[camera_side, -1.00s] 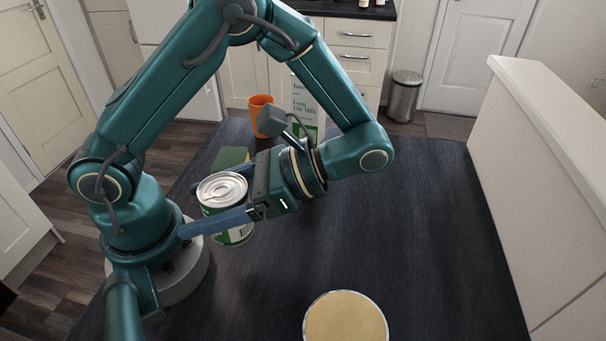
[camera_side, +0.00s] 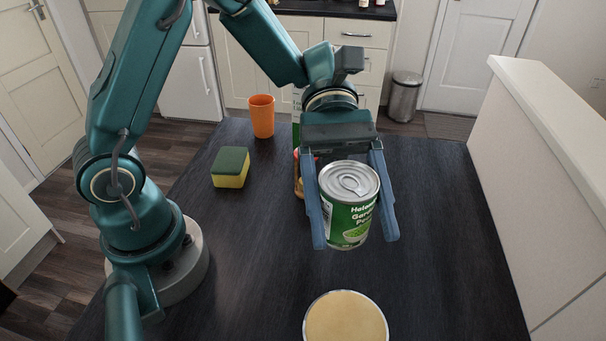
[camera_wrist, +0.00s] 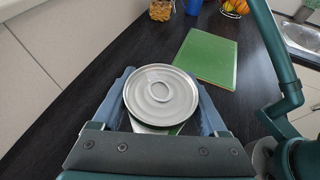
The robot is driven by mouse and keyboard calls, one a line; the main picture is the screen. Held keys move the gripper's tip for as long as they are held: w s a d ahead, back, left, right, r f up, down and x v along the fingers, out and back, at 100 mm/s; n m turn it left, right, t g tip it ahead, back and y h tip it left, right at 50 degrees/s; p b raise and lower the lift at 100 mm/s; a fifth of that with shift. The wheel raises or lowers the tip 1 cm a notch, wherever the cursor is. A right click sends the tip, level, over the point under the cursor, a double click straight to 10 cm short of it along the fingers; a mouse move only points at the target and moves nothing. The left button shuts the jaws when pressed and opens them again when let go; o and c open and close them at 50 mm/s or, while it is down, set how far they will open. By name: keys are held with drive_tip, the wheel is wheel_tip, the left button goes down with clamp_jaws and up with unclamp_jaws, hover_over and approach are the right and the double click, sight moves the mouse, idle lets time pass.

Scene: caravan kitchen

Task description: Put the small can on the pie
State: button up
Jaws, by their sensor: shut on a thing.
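My gripper (camera_side: 356,238) is shut on a small green can (camera_side: 349,222) with a silver ring-pull lid and a peas label. Its two blue fingers lie along the can's sides. The can is roughly upright and appears to be held above the dark table. The pie (camera_side: 346,318), round and tan with a pale rim, is at the bottom edge of the side view, in front of the can and apart from it. In the wrist view the can's lid (camera_wrist: 160,93) fills the space between the fingers, and I cannot make out the pie there.
A green and yellow sponge (camera_side: 231,168) and an orange cup (camera_side: 262,116) stand on the left and back of the table (camera_side: 440,210). A jar (camera_side: 298,182) and a carton are partly hidden behind my gripper. A green board (camera_wrist: 205,58) shows in the wrist view. The table's right is clear.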

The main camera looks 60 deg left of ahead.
drive_tip(key=x, duration=0.3)
drive_tip(key=f+x, duration=0.1)
drive_tip(key=x, duration=0.5)
drive_tip(key=shift+s+a+f, duration=0.1)
drive_tip(key=shift+a+f, duration=0.1)
drive_tip(key=shift+f, duration=2.15)
drive_tip(key=o, duration=1.5)
drive_tip(key=shift+f, duration=0.1)
